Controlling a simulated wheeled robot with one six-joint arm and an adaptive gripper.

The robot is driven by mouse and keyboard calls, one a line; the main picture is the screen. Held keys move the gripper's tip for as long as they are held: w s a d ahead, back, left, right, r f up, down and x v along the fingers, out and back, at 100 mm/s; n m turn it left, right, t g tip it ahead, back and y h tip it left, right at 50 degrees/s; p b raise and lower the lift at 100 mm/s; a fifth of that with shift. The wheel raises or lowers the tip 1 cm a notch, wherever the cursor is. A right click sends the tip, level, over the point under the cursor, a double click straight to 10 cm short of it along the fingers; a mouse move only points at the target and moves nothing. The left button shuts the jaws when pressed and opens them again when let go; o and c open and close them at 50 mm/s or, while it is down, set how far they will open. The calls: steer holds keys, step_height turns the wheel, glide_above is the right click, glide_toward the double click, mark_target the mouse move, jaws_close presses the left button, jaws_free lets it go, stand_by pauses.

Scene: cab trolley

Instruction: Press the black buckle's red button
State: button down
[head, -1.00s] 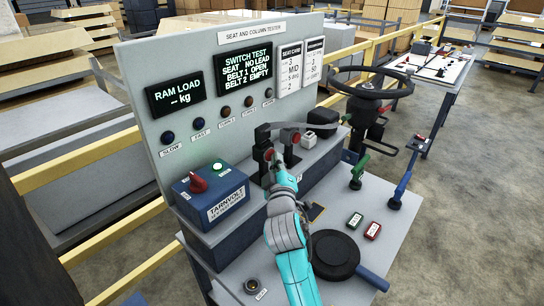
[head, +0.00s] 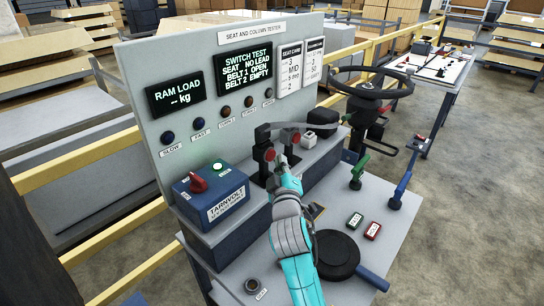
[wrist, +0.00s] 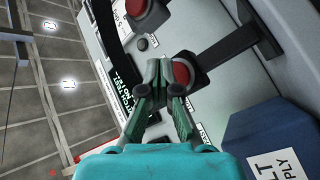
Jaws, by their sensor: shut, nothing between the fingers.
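The other red button (wrist: 139,7) is at the top edge. I cannot tell whether the fingertips touch either buckle.
A blue supply box (head: 211,195) with a red knob stands left of my gripper. The panel screen (head: 245,65) reads "BELT 1 OPEN, BELT 2 EMPTY".

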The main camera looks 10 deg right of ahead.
steer(key=shift+s+d, duration=0.1)
steer(key=s+d, duration=0.1)
steer(key=s, duration=0.1)
steer(key=s+d, duration=0.2)
stand_by(0.7)
stand_by(0.5)
